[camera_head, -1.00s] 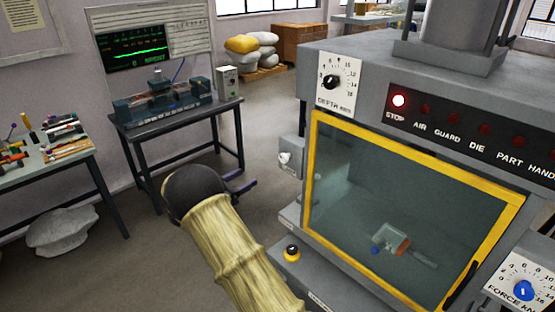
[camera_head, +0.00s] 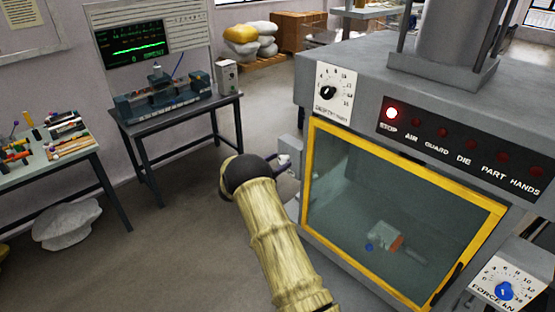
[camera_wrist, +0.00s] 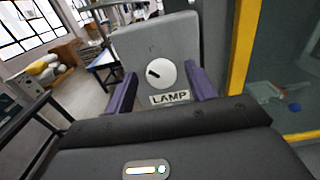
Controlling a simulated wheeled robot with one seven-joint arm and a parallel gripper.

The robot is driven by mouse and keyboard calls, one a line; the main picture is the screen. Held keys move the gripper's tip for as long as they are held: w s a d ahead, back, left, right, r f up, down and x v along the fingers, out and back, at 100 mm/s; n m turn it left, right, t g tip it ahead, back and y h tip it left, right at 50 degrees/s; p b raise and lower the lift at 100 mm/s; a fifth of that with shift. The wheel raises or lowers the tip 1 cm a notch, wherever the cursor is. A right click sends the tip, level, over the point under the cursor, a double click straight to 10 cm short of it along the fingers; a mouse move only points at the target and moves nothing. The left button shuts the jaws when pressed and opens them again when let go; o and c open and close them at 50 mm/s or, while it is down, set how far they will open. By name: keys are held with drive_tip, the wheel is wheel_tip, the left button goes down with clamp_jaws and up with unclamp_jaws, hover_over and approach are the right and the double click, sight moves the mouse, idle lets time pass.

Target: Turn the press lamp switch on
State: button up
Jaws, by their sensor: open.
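The lamp switch is a grey box with a round white knob (camera_wrist: 161,74) above a "LAMP" label (camera_wrist: 170,98) in the wrist view. A short black mark on the knob slants toward its upper left. In the head view the switch box (camera_head: 292,146) is on the left side of the press (camera_head: 420,75), partly hidden by my gripper. My gripper (camera_wrist: 161,92) is open and empty, with one purple finger to each side of the knob and label. The fingers seem just short of the knob; I cannot tell whether they touch the box.
The yellow-framed press window (camera_head: 306,170) is close on the right of my gripper. A table with a monitor (camera_head: 133,46) stands at the back left.

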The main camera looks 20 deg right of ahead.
drive_tip(key=shift+w, duration=0.1)
drive_tip(key=c, duration=1)
drive_tip(key=shift+o, duration=0.2)
drive_tip(key=shift+s, duration=0.2)
